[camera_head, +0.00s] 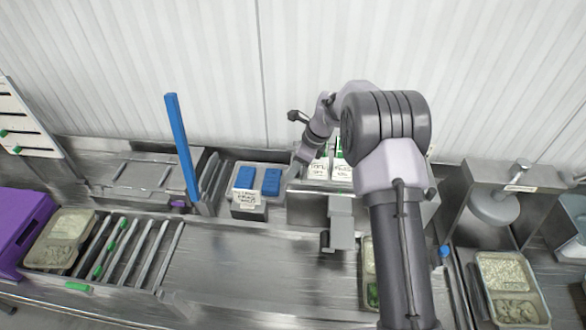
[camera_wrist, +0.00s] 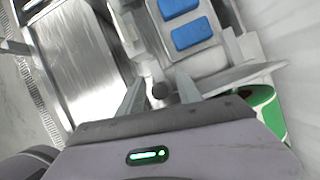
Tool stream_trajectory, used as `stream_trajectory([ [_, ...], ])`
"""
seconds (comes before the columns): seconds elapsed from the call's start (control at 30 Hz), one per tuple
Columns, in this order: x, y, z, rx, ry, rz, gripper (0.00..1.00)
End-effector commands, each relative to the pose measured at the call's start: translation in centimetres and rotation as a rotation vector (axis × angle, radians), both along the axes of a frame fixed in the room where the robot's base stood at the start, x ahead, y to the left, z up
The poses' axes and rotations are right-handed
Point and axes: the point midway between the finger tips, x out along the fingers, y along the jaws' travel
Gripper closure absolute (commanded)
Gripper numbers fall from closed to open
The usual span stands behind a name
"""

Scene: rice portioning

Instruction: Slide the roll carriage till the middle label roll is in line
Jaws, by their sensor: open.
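My gripper (camera_wrist: 160,91) is open in the wrist view, one finger on each side of a small dark round knob (camera_wrist: 160,90). I cannot tell whether either finger touches the knob. A green-sided label roll (camera_wrist: 265,108) shows at the right of the wrist view, partly cut off by my gripper body. In the head view my gripper (camera_head: 302,163) is small and points down at the left end of the roll carriage. White label faces (camera_head: 342,173) show there, with a bit of green above. My arm hides the carriage's right part, so I cannot tell which roll is in line.
Two blue blocks (camera_head: 271,182) lie in a labelled bin left of the carriage. A tall blue bar (camera_head: 182,150) stands farther left. Filled trays (camera_head: 505,275) stand at right, and a purple crate (camera_head: 22,230) at far left.

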Motion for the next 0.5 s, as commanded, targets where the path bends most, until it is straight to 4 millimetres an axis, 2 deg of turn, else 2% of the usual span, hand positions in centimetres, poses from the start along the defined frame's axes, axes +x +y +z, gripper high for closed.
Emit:
stream_trajectory([
  [0.3,-1.3,-3.4,8.7,0.0,-0.005,-0.003,0.59],
  [0.5,-2.0,-5.0,13.1,0.0,-0.003,-0.001,0.59],
])
